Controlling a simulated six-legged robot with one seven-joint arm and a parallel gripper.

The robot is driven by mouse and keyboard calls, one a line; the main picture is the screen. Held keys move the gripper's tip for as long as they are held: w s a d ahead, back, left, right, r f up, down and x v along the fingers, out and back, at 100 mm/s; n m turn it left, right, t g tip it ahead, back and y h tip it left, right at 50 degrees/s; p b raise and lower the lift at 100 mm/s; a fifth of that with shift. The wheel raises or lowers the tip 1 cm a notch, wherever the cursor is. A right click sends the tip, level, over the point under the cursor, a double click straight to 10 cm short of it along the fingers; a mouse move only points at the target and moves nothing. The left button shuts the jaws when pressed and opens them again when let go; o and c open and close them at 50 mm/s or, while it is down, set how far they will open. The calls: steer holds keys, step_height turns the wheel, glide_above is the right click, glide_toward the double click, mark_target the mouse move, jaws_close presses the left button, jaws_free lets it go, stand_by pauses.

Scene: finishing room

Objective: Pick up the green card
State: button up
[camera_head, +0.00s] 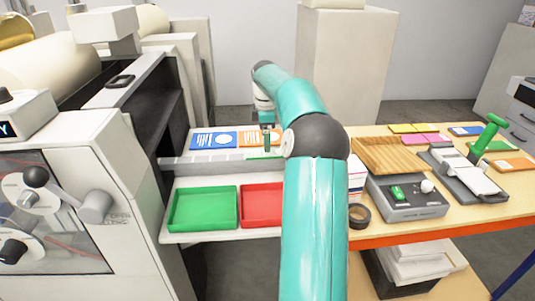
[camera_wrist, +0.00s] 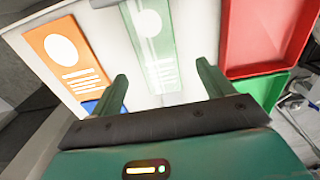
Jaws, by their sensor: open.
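In the wrist view the green card (camera_wrist: 156,45) lies flat on a white surface, with a white circle and white lines on it, looking pale under the light. My gripper (camera_wrist: 163,78) is open and empty, its two green fingers apart on either side of the card's lower part in the picture. I cannot tell how high they are above it. In the head view my gripper (camera_head: 266,142) hangs over the white shelf behind a grey ledge. There only a thin green strip shows beneath it, and the card is mostly hidden.
An orange card (camera_wrist: 70,58) and a blue card (camera_head: 213,139) lie to the left. A green tray (camera_head: 203,208) and a red tray (camera_head: 262,203) stand in front of the ledge. A wooden table (camera_head: 420,230) on the right holds a stapler-like tool, tape and several other cards.

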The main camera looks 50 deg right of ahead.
steer(key=shift+w+f, duration=0.15)
steer(key=shift+f, duration=1)
steer(key=shift+w+f, duration=0.1)
steer(key=shift+f, duration=1)
steer(key=c, duration=1.1)
steer(key=shift+o, duration=0.2)
steer(key=shift+r, duration=0.15)
